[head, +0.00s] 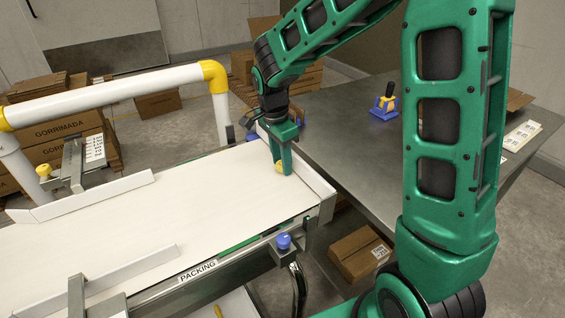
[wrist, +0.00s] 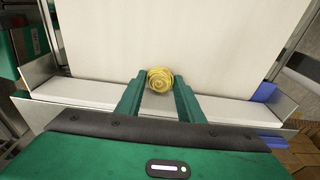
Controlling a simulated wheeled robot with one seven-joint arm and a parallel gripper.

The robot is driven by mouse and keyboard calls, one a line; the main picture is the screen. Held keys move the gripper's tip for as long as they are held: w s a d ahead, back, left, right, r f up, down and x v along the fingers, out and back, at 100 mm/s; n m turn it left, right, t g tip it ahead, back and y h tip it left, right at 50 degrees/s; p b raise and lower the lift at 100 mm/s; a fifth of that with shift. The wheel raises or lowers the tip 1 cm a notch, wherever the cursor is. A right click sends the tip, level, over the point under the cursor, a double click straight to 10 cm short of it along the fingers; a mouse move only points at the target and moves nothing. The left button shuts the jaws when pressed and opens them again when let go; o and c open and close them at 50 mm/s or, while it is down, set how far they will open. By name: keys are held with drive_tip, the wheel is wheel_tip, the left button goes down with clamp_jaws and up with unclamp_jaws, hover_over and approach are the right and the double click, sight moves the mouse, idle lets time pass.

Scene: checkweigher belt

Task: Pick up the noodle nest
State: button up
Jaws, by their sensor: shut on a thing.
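The noodle nest (wrist: 160,79) is a small round yellow coil. It sits between the fingertips of my gripper (wrist: 160,88), which is shut on it, in the wrist view. In the head view my gripper (head: 283,167) points down at the far right end of the white belt (head: 150,210), and a bit of the yellow noodle nest (head: 279,167) shows beside a finger. The nest is at or just above the belt surface; I cannot tell whether it still touches.
White guide rails (head: 95,195) edge the belt, and an upright end plate (head: 312,172) closes its right end. A grey metal table (head: 350,150) stands beyond it, with a blue and yellow object (head: 384,107) on top. A yellow-white pipe frame (head: 120,95) stands behind the belt.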

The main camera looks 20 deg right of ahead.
sight(278, 164)
drive_tip(key=r, duration=0.4)
drive_tip(key=a+r, duration=0.1)
drive_tip(key=r, duration=0.1)
drive_tip(key=shift+s+a+r, duration=0.1)
drive_tip(key=shift+r, duration=0.3)
drive_tip(key=s+a, duration=0.1)
drive_tip(key=a, duration=0.8)
drive_tip(key=s+a, duration=0.2)
drive_tip(key=a, duration=0.7)
drive_tip(key=shift+s+a, duration=0.15)
drive_tip(key=shift+s, duration=0.15)
drive_tip(key=shift+s, duration=0.15)
